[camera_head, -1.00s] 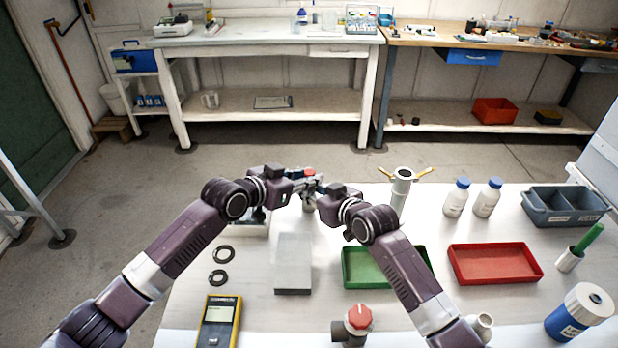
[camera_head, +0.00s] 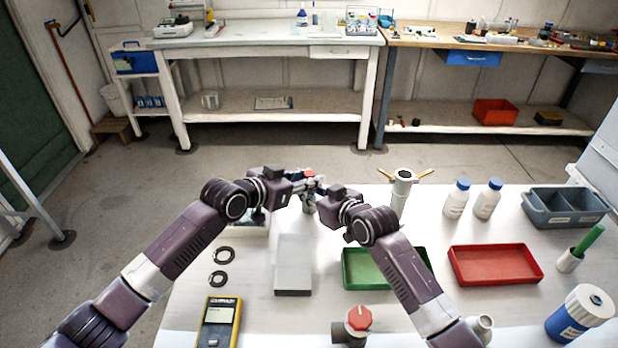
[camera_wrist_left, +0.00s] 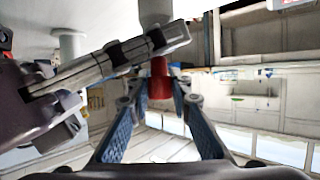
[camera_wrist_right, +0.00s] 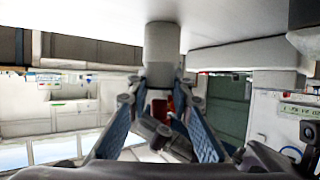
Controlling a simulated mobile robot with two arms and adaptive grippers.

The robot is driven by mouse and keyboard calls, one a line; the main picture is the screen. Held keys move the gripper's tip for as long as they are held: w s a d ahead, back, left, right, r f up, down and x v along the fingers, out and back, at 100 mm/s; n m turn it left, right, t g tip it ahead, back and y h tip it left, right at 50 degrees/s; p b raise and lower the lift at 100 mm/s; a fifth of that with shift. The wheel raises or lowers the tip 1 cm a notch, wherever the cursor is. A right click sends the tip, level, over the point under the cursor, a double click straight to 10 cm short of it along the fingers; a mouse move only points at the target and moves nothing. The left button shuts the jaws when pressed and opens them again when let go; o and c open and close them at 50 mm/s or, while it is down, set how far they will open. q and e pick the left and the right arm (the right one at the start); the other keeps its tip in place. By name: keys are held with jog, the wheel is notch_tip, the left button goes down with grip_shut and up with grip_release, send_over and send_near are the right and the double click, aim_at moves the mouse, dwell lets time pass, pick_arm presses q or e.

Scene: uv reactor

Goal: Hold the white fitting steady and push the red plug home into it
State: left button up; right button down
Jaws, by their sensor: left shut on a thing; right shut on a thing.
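The red plug (camera_head: 309,175) shows as a small red spot between my two grippers in the head view. In the left wrist view the plug (camera_wrist_left: 159,80) is between the fingers of my left gripper (camera_wrist_left: 160,92), which is shut on it. The white fitting (camera_wrist_right: 162,45) is between the fingers of my right gripper (camera_wrist_right: 160,88), which is shut on it; the plug shows beyond. The fitting also shows in the left wrist view (camera_wrist_left: 155,12), in line with the plug. My right gripper's fingers cover where they meet, so I cannot tell how deep the plug sits.
On the table, a grey block (camera_head: 293,277) lies in front of the grippers. A green tray (camera_head: 362,281), a red tray (camera_head: 455,276) and a white post with brass arms (camera_head: 402,190) are at right. Two black rings (camera_head: 217,278) and a yellow meter (camera_head: 236,312) are at left.

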pick_arm(q)
jog(key=shift+f, duration=0.65)
jog(key=shift+f, duration=0.15)
jog(key=shift+s, duration=0.1)
